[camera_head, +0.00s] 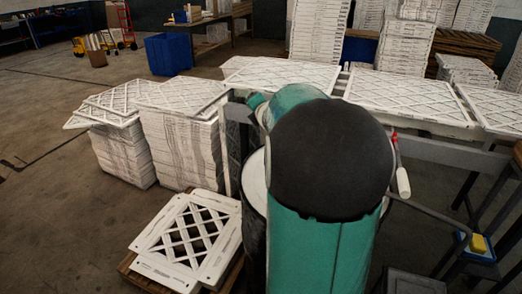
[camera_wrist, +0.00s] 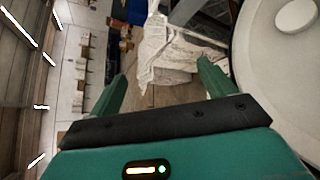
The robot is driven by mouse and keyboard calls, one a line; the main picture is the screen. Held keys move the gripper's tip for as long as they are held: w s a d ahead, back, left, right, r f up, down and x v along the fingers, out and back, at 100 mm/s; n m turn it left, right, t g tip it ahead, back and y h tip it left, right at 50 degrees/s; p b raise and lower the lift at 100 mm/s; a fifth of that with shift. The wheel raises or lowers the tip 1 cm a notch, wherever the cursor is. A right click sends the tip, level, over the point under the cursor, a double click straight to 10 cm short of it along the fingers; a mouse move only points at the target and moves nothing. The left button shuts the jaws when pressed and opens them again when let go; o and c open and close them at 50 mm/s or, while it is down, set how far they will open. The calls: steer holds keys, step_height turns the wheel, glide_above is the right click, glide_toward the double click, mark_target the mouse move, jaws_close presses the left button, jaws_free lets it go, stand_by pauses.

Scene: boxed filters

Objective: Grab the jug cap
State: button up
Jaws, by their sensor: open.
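A round white cap (camera_wrist: 297,15), which looks like the jug cap, lies at the top right of the wrist view. It sits on a wide, pale round top (camera_wrist: 268,75) with a raised rim. My gripper (camera_wrist: 162,69) has its two green fingers spread apart with nothing held between them. The cap is to the right of and beyond the right finger, apart from it. In the head view, part of the pale round top (camera_head: 255,182) shows left of my green and black arm. My arm hides my gripper there, and I cannot see the cap.
Stacks of white boxed filters (camera_head: 182,130) stand at the left. More filters (camera_head: 405,97) lie on a long table behind my arm. A low filter stack (camera_head: 150,262) is at the front left. A blue bin (camera_head: 168,54) stands farther back. Open floor (camera_head: 50,225) lies at the left.

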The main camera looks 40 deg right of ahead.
steer(key=d+f+n+y, duration=0.2)
steer(key=d+f+n, duration=0.4)
steer(key=d, duration=0.3)
steer(key=s+d+f+n+y, duration=0.1)
steer(key=s+d+f+n, duration=0.1)
steer(key=s+f+n, duration=0.1)
steer(key=s+d+f+n+y, duration=0.2)
steer(key=s+d+f+n, duration=0.1)
steer(key=f, duration=0.4)
steer(key=s+d+f+n+y, duration=0.2)
steer(key=s+d+f+n, duration=0.1)
steer(key=s+f+n, duration=0.2)
steer(key=shift+s+d+f+t, duration=0.1)
steer(key=shift+s+f+t, duration=0.15)
steer(key=shift+s, duration=0.25)
steer(key=shift+s+d+f+t, duration=0.15)
steer(key=shift+s+f, duration=0.1)
steer(key=shift+s, duration=0.25)
steer(key=shift+w+a+f+n, duration=0.15)
steer(key=shift+w+f+n, duration=0.05)
steer(key=shift+w+n, duration=0.1)
steer(key=x, duration=1.3)
steer(key=shift+a+r, duration=0.15)
steer(key=shift+r, duration=0.05)
steer(key=c, duration=1)
